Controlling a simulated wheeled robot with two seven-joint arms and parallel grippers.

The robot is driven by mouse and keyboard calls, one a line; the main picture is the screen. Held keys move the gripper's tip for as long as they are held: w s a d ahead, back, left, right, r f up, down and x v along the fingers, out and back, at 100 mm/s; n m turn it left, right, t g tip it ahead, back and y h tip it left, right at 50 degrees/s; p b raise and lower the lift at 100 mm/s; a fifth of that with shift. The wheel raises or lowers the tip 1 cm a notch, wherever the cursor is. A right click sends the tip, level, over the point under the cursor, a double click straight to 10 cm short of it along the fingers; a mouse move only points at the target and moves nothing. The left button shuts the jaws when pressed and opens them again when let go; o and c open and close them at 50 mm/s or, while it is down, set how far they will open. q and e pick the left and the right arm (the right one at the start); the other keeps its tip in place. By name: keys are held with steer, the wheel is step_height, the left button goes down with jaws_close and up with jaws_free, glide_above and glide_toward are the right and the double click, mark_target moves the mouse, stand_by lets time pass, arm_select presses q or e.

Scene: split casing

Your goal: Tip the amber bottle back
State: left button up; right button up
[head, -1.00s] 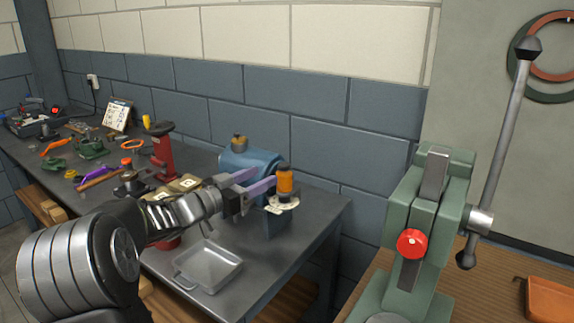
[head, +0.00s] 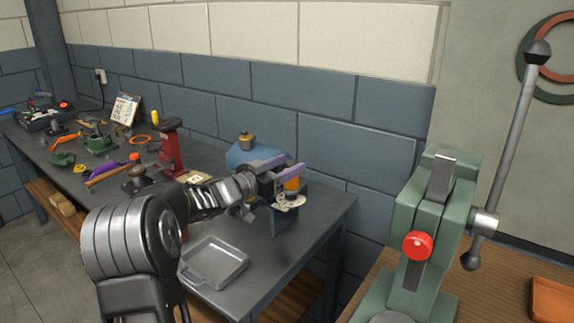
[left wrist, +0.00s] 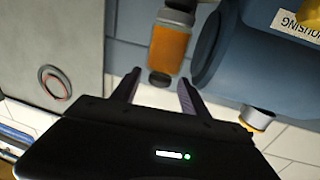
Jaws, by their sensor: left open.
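The amber bottle (head: 292,185) stands at the right end of the metal bench, on a pale round plate (head: 291,201) on a dark block. The left gripper's near finger hides its top in the head view. In the left wrist view the amber bottle (left wrist: 169,48) shows its orange body, with a dark end reaching between the fingertips. My left gripper (head: 280,167) is open, with its purple fingers at the bottle's upper part. In the left wrist view the open jaws (left wrist: 156,92) have a gap on both sides of the bottle's end. My right gripper is not in view.
A blue rounded housing (head: 245,157) stands just behind the gripper; it also shows in the left wrist view (left wrist: 245,55). A grey tray (head: 214,262) lies in front on the bench. A green press (head: 425,220) stands on the wooden bench at right. Tools fill the bench's far left.

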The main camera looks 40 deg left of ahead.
arm_select(q)
jaws_close()
stand_by(0.5)
stand_by(0.8)
